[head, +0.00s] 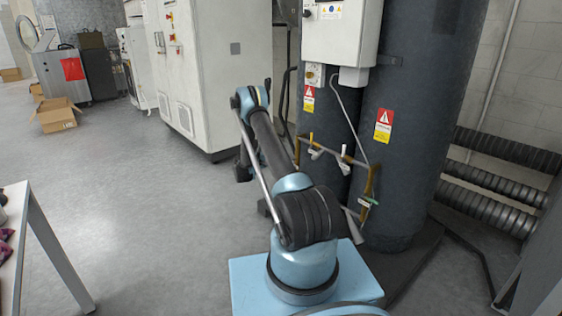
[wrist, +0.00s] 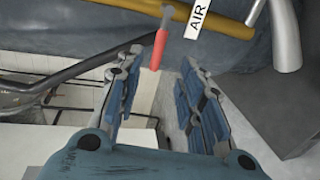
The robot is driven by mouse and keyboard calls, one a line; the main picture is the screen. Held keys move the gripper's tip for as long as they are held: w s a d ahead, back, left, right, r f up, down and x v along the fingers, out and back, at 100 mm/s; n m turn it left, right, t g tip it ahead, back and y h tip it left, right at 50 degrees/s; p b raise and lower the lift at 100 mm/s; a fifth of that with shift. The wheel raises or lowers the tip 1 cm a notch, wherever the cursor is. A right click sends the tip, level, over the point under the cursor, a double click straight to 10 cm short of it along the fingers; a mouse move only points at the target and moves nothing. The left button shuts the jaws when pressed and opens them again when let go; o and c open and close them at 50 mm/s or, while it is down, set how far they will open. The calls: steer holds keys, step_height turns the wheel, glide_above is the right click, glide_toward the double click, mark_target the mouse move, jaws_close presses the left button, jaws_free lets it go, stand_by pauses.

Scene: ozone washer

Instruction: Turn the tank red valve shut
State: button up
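The red valve handle (wrist: 158,51) shows at the top middle of the wrist view, hanging down from a grey stem below a brass-coloured pipe (wrist: 130,8). My gripper (wrist: 161,63) is open, with its two blue-padded fingers apart. In the picture, the lower end of the red handle lies between the fingertips. No contact shows, and I cannot tell how deep the handle is between them. The dark tank (head: 415,110) stands right of my arm in the head view, with thin piping at its front. In the head view I cannot make out the red handle, and my arm mostly hides the gripper.
A white label reading AIR (wrist: 199,17) hangs right of the handle. A grey pipe (wrist: 286,35) is at upper right. A dark bar (wrist: 70,72) crosses at left. A white control box (head: 340,33) is on the tanks. A white cabinet (head: 205,70) stands behind; open floor lies left.

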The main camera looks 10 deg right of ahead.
steer(key=shift+v, duration=2.7)
